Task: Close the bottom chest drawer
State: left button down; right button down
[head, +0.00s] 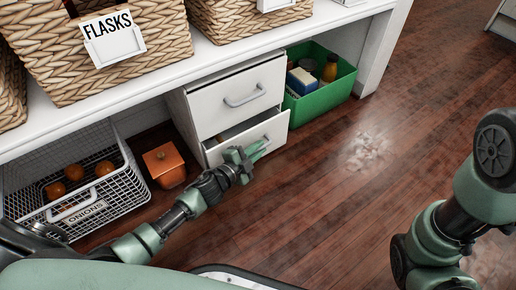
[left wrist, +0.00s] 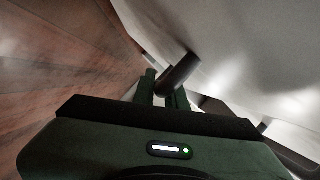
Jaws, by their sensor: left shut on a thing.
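The white chest has two drawers and sits under the counter. Its bottom drawer (head: 278,131) stands partly open, with a dark gap showing above its front. The top drawer (head: 215,113) is above it, with a grey bar handle (head: 245,96). My left gripper (head: 256,151) is at the front of the bottom drawer, shut on its handle. In the left wrist view the dark handle bar (left wrist: 181,72) lies between the fingers (left wrist: 162,95), close to the pale drawer front. The gripper hides most of the handle in the head view. My right gripper is out of view.
A green bin (head: 318,98) with bottles stands right of the chest. An orange box (head: 165,165) and a white wire basket (head: 95,212) of onions are left of it. Wicker baskets (head: 110,55) stand on the counter. The wooden floor (head: 340,190) in front is clear.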

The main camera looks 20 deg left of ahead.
aim_at(250, 140)
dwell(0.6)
pick_arm(q)
jog(key=shift+w+a, duration=0.7)
jog(key=shift+a, duration=0.2)
jog(key=shift+w+a, duration=0.7)
jog(key=shift+a, duration=0.2)
jog(key=c, duration=1.7)
grip_release()
